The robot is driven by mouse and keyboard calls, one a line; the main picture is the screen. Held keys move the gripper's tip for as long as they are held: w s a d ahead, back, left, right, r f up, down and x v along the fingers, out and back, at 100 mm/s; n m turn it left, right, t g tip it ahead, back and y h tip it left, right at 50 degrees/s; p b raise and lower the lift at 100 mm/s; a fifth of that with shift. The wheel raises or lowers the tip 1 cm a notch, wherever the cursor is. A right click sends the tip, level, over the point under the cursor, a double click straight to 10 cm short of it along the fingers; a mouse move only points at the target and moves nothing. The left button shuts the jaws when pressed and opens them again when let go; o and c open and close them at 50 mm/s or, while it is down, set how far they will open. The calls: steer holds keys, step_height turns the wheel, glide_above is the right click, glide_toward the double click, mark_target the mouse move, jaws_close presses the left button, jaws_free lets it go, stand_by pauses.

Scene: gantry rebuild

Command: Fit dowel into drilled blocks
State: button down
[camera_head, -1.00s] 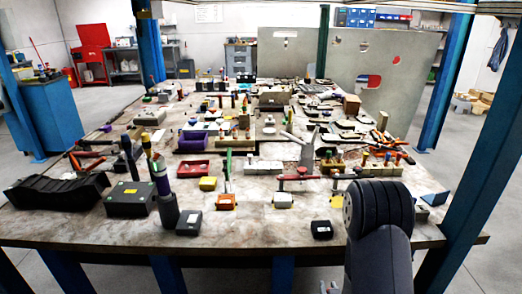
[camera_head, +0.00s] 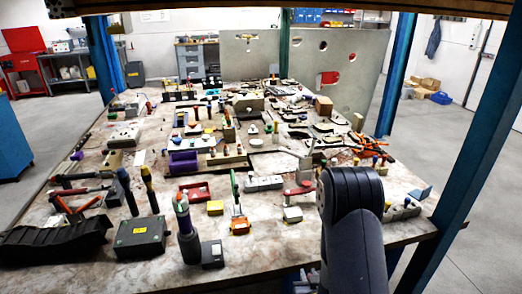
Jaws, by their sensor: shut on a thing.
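Several pale blocks with holes or upright pegs stand on the worktable (camera_head: 262,248). A long grey block (camera_head: 265,184) lies near its middle. Another block (camera_head: 400,213), with small pegs in it, is at the right, partly behind my arm. A long tan block (camera_head: 222,161) with coloured pegs is further back. I cannot tell which peg is the task's dowel or which blocks are its drilled blocks. My own dark arm rises at the lower right and covers part of the table. My gripper does not show; the arm's end is hidden behind its dark joint.
A red tray (camera_head: 194,192) and an orange clamp (camera_head: 240,226) lie near the middle. A blue post (camera_head: 465,150) rises at the right. Bare tabletop shows along the front.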

steer(key=w+r+n+y, duration=0.2)
steer(key=w+r, duration=0.4)
steer(key=w, duration=0.3)
steer(key=w+r+n+g+y, duration=0.1)
steer(key=w+r+n+y, duration=0.1)
steer(key=w+r, duration=0.5)
steer(key=w+y, duration=0.1)
steer(key=w, duration=0.2)
steer(key=shift+a+r+n, duration=0.15)
steer(key=shift+a+n, duration=0.15)
steer(key=shift+a, duration=0.05)
steer(key=shift+w, duration=0.1)
